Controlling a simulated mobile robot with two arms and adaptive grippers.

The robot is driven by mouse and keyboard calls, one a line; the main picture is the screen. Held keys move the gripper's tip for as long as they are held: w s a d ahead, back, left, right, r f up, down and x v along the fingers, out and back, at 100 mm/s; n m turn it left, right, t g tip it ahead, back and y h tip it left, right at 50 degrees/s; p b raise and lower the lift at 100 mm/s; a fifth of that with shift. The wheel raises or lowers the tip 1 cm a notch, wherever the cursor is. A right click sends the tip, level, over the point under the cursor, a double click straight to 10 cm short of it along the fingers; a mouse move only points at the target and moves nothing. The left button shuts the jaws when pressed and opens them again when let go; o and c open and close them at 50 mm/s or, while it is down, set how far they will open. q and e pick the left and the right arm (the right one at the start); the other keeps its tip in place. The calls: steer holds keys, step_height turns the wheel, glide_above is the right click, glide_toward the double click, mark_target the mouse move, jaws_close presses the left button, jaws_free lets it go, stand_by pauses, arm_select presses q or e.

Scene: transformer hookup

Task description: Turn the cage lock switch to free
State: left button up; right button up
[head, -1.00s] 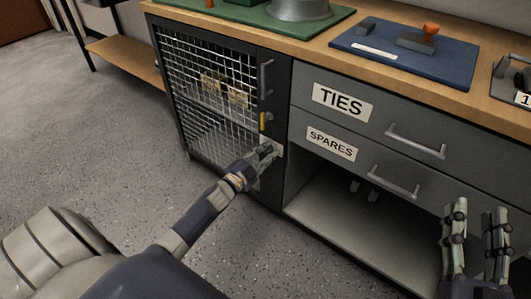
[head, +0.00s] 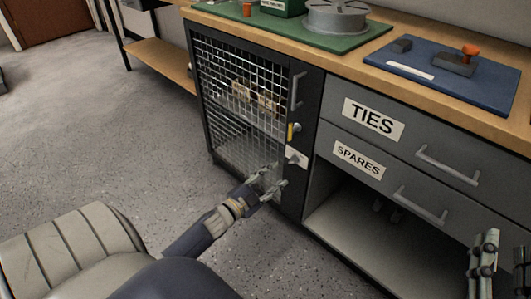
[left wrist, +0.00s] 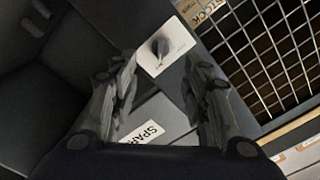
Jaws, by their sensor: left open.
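The cage lock switch (head: 296,157) is a dark knob on a white plate on the cage's front frame, below a yellow piece (head: 291,131). In the left wrist view the switch (left wrist: 158,46) shows between and beyond the fingers; I cannot read its marks. The cage door (head: 238,100) has wire mesh and looks closed. My left gripper (head: 276,177) is open and empty, just below and left of the switch in the head view, apart from it. My right gripper (head: 506,255) is at the lower right edge, partly cut off, its fingers apart with nothing between them.
Right of the cage are the TIES drawer (head: 374,119) and SPARES drawer (head: 358,160), with protruding handles, above an open bay (head: 345,220). The wooden worktop (head: 340,62) carries a green mat and a blue mat (head: 440,85).

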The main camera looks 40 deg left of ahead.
arm_select(q)
steer(key=s, duration=0.3)
steer(key=shift+s+a, duration=0.1)
steer(key=shift+s, duration=0.2)
